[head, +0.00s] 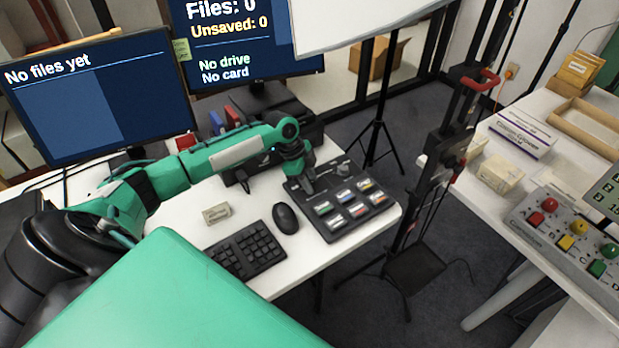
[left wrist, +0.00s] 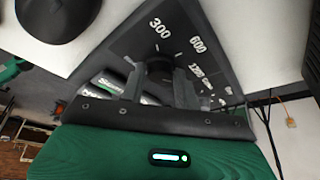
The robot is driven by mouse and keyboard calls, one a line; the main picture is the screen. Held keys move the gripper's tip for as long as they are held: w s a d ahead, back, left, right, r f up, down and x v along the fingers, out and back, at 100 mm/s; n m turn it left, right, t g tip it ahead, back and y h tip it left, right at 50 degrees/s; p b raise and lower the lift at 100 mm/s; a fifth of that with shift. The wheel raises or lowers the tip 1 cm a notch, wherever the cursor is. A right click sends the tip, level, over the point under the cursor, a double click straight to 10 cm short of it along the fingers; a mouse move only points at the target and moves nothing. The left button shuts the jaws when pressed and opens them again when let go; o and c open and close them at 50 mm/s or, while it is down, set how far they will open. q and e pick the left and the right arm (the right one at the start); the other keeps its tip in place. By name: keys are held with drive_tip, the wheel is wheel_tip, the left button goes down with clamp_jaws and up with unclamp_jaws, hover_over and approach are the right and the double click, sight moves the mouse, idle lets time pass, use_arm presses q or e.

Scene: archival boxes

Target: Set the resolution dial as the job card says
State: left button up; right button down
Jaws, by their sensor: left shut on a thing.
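The dark control panel (head: 350,222) with several coloured keys lies on the white desk. My left gripper (head: 307,186) reaches down to its back left corner and hides the dial there in the head view. In the left wrist view, the round black dial (left wrist: 160,68) sits between the two fingers of my left gripper (left wrist: 159,88), which is shut on it. White labels 300, 600 and 1200 curve around the dial; a further label is partly hidden. The dial's pointer cannot be made out clearly. No readable job card shows. My right gripper is not in view.
A black mouse (head: 286,218), a keyboard (head: 246,250) and a small box (head: 216,213) lie left of the panel. Two monitors (head: 100,95) stand behind. A pole stand (head: 440,170) rises beyond the desk's right edge. A second table (head: 480,190) at the right holds boxes and a button panel.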

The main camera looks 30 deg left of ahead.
use_arm(q)
drive_tip(key=n+p, duration=0.1)
drive_tip(key=p, duration=0.1)
drive_tip(key=n+t+p, duration=0.1)
drive_tip(key=n+p, duration=0.1)
drive_tip(key=shift+s+r+y, duration=0.15)
drive_tip(key=shift+r+y, duration=0.25)
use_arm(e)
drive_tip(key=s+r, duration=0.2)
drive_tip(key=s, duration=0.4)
use_arm(q)
drive_tip(key=n+p, duration=0.3)
drive_tip(key=p, duration=0.1)
drive_tip(key=n+t+y+p, duration=0.1)
drive_tip(key=n+p, duration=0.1)
drive_tip(key=p, duration=0.2)
drive_tip(key=shift+d+f+n+t+y, duration=0.1)
drive_tip(key=shift+d+n+t+y, duration=0.1)
drive_tip(key=shift+n+t+y, duration=0.15)
drive_tip(key=shift+f+n+y+p, duration=0.2)
drive_tip(key=shift+n+y+p, duration=0.15)
drive_tip(key=shift+n+p, duration=0.9)
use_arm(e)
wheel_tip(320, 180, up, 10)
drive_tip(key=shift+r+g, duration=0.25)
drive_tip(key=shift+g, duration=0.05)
use_arm(q)
drive_tip(key=o, duration=1)
drive_tip(key=shift+c, duration=0.2)
drive_tip(key=shift+s, duration=0.1)
